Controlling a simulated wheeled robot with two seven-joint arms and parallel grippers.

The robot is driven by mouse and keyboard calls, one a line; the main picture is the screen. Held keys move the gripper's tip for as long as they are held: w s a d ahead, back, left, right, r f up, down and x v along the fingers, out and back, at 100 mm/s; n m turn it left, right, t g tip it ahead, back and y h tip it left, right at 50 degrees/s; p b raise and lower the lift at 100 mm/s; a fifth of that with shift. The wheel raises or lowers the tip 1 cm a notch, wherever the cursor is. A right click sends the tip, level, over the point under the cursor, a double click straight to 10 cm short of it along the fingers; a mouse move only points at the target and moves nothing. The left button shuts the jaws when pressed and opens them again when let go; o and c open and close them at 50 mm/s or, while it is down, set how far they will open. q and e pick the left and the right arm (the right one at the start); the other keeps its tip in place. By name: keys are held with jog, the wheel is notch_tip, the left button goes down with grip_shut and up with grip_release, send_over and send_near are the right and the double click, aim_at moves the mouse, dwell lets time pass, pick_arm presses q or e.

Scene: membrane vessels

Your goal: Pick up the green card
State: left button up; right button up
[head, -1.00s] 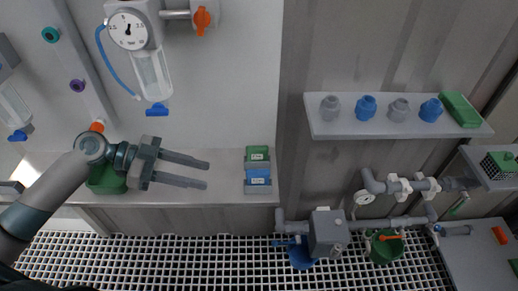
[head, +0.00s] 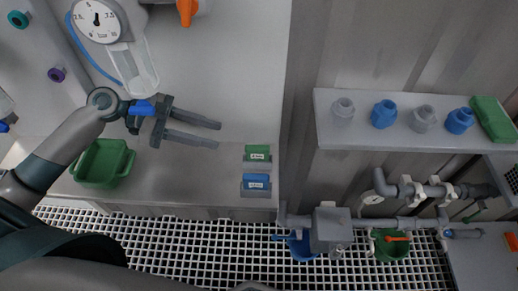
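The green card (head: 257,152) stands in a small grey holder on the grey counter, with a white label on its front. A blue card (head: 256,182) stands in a similar holder just in front of it. My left gripper (head: 218,134) is open and empty, its two fingers pointing right. The fingertips are left of the green card and apart from it in the head view. My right gripper is not in view.
A shelf (head: 350,103) with blue and grey fittings is at the right. The counter between tray and cards is clear.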

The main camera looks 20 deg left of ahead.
aim_at(253, 146)
pick_arm(q)
jog(key=p+x, duration=0.3)
jog(key=x, duration=0.8)
jog(key=shift+d, duration=0.3)
jog(key=shift+d+f, duration=0.25)
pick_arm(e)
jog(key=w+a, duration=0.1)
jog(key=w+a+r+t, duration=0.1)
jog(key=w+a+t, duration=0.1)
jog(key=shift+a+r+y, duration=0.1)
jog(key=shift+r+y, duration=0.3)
pick_arm(q)
jog(key=shift+p, duration=0.3)
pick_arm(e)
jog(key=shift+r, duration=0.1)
pick_arm(q)
jog(key=shift+w+d, duration=0.1)
jog(key=shift+d, duration=0.1)
jog(key=p+x, duration=0.2)
jog(key=x, duration=0.1)
jog(key=shift+d+f, duration=0.25)
jog(key=shift+f, duration=0.05)
jog(key=shift+w+d+f, duration=0.15)
jog(key=shift+d+f, duration=0.2)
jog(key=shift+d, duration=0.1)
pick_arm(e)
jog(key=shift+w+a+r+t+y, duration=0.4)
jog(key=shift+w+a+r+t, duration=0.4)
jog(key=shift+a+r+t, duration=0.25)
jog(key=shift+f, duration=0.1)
